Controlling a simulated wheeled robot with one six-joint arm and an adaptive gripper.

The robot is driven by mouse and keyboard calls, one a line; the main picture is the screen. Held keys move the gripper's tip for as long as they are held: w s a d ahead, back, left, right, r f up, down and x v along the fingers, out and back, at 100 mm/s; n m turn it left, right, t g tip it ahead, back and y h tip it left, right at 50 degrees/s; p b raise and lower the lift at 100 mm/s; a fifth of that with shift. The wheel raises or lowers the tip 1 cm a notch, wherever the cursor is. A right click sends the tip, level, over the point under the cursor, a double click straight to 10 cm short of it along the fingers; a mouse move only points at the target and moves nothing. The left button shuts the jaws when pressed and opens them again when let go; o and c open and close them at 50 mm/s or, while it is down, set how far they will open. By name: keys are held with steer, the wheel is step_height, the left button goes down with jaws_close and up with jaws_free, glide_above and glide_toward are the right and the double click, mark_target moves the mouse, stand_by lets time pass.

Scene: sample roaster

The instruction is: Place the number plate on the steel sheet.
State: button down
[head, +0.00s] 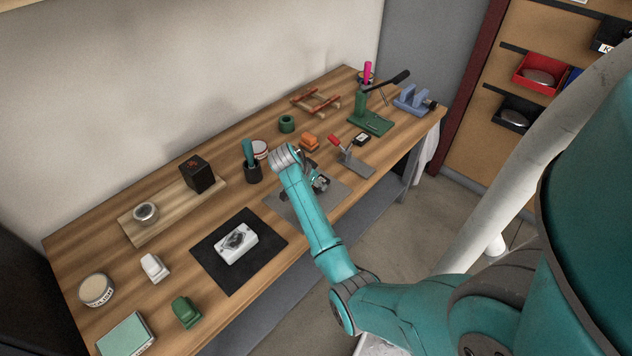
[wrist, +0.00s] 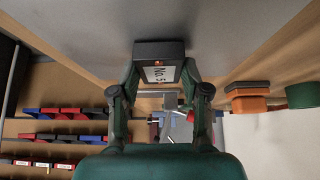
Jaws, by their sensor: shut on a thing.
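The number plate (wrist: 158,73), a dark block with a white face reading "No. 5", is between the fingers of my gripper (wrist: 161,82) in the wrist view. My gripper is shut on it. The steel sheet (head: 283,205) is a flat grey sheet on the workbench in the head view, partly hidden by my arm. It appears as the grey surface (wrist: 95,30) at the top of the wrist view. In the head view my gripper (head: 319,183) is low over the sheet. The plate is very close to the sheet; I cannot tell whether they touch.
A red-handled clamp (head: 352,158) stands right of the sheet, with an orange block (head: 309,142) behind it. A black cup with a teal-handled tool (head: 253,173) stands to the left.

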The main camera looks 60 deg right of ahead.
steer(key=c, duration=0.6)
jaws_free()
steer(key=shift+o, duration=0.2)
steer(key=v, duration=1.2)
steer(key=shift+s+r, duration=0.1)
